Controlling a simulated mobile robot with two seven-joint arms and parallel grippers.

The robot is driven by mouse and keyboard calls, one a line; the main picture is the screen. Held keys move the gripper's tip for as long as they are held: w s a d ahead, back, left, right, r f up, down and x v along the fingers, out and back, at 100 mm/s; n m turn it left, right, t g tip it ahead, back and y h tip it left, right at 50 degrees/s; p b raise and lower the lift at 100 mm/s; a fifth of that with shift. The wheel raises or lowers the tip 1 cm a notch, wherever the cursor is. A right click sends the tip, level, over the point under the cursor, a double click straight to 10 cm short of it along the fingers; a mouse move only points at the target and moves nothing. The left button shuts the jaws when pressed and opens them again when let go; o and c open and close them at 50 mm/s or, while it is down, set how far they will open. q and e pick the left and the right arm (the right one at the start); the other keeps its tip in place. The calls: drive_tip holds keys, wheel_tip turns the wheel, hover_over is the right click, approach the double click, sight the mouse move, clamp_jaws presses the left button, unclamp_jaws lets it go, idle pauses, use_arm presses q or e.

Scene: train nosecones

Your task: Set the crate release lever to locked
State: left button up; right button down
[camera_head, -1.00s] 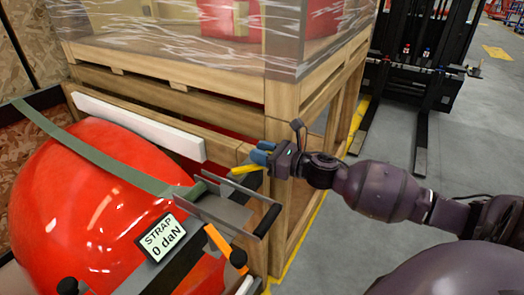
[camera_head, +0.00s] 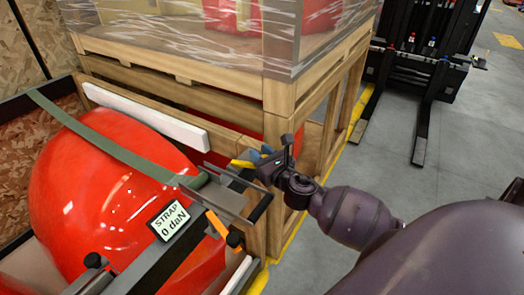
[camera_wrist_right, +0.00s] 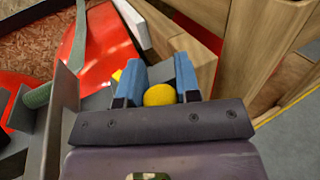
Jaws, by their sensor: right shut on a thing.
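The yellow lever (camera_head: 242,163) is at the near corner of the crate frame, beside the grey strap bracket. My right gripper (camera_head: 262,156), with blue fingers, is shut on it. In the right wrist view the lever's rounded yellow end (camera_wrist_right: 160,95) sits between the two blue fingers of my right gripper (camera_wrist_right: 160,80). A bit of yellow also shows past the left finger. The fingers and wrist hide much of the lever and its pivot. No lock marking is readable. My left gripper is not in view.
A red nosecone (camera_head: 110,200) lies at left under a green strap (camera_head: 100,145), with a "STRAP 0 daN" display (camera_head: 170,222) and an orange handle (camera_head: 218,225) close by. A wrapped wooden crate (camera_head: 280,95) stands behind. A forklift (camera_head: 420,75) is at right; grey floor there is clear.

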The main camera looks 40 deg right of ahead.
idle(0.3)
drive_tip(key=c, duration=0.9)
unclamp_jaws()
drive_tip(key=shift+o, duration=0.2)
drive_tip(key=shift+s, duration=0.1)
drive_tip(key=s, duration=1)
drive_tip(key=shift+s+a, duration=0.15)
drive_tip(key=shift+s, duration=0.15)
